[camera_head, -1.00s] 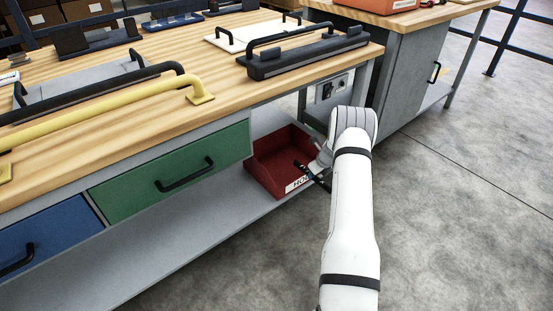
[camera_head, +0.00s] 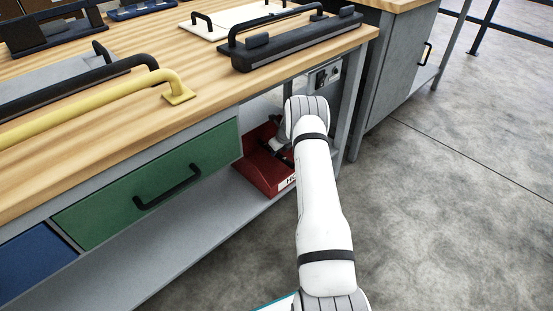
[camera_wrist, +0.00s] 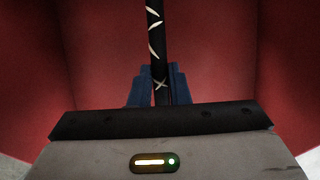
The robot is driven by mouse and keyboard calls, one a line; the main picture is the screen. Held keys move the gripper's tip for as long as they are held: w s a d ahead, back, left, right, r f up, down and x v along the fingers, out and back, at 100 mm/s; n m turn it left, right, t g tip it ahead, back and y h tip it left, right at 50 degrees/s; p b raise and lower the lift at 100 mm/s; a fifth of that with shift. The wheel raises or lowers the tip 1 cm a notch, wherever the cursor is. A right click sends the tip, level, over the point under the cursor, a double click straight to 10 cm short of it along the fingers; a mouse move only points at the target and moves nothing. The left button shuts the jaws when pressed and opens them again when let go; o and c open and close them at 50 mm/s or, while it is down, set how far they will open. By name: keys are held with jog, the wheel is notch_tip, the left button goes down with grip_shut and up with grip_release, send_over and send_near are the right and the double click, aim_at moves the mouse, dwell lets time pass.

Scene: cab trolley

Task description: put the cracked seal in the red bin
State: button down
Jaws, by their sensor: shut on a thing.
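The cracked seal (camera_wrist: 155,40) is a black strip with pale crack marks, seen in the wrist view. My gripper (camera_wrist: 158,85) has its blue fingers shut on it, and the strip points away from the fingers. The red bin (camera_head: 262,175) stands on the lower shelf under the bench, with a white label on its front. In the wrist view the bin's red walls (camera_wrist: 90,50) surround the seal and fingers. In the head view my gripper (camera_head: 280,147) is at the bin's opening, partly hidden by my arm and the bench. Whether the seal touches the bin floor cannot be told.
The wooden benchtop (camera_head: 130,110) overhangs the bin. A green drawer (camera_head: 150,185) and a blue drawer (camera_head: 35,260) sit left of it. A bench leg (camera_head: 352,105) stands close to the right. The floor (camera_head: 440,230) at the right is clear.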

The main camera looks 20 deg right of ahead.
aim_at(278, 153)
notch_tip(278, 153, down, 4)
jog(key=b, duration=0.2)
jog(key=shift+f+b, duration=0.2)
jog(key=shift+b, duration=0.1)
jog(key=shift+a+f, duration=0.1)
jog(key=shift+f, duration=0.1)
jog(key=c, duration=1.4)
grip_release()
jog(key=shift+o, duration=0.2)
jog(key=p+v, duration=0.3)
jog(key=v, duration=0.4)
jog(key=shift+w, duration=0.1)
jog(key=shift+r, duration=0.45)
jog(key=shift+s, duration=0.25)
